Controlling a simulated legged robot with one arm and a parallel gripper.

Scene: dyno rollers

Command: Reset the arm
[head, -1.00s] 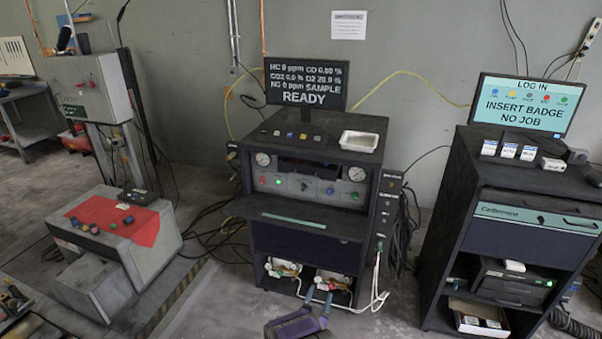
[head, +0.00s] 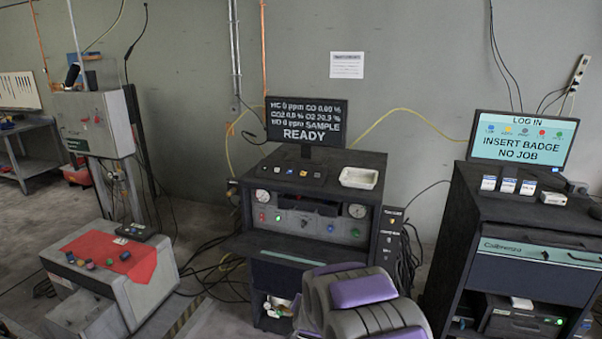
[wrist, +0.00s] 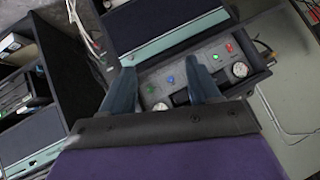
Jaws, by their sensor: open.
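My arm, grey with purple panels, rises from the bottom of the head view in front of the middle cabinet (head: 310,240). It hides part of that cabinet's lower shelf. My gripper (wrist: 160,80) shows in the wrist view with its two dark blue-grey fingers apart and nothing between them that it holds. Beyond the fingers lies the cabinet's front panel (wrist: 205,73) with gauges and coloured knobs. The fingers do not show clearly in the head view.
A monitor (head: 305,121) reading READY and a white tray (head: 359,178) stand on the middle cabinet. A right cabinet (head: 520,214) carries a log-in screen (head: 521,141). A grey bench with a red cloth (head: 140,262) stands at left.

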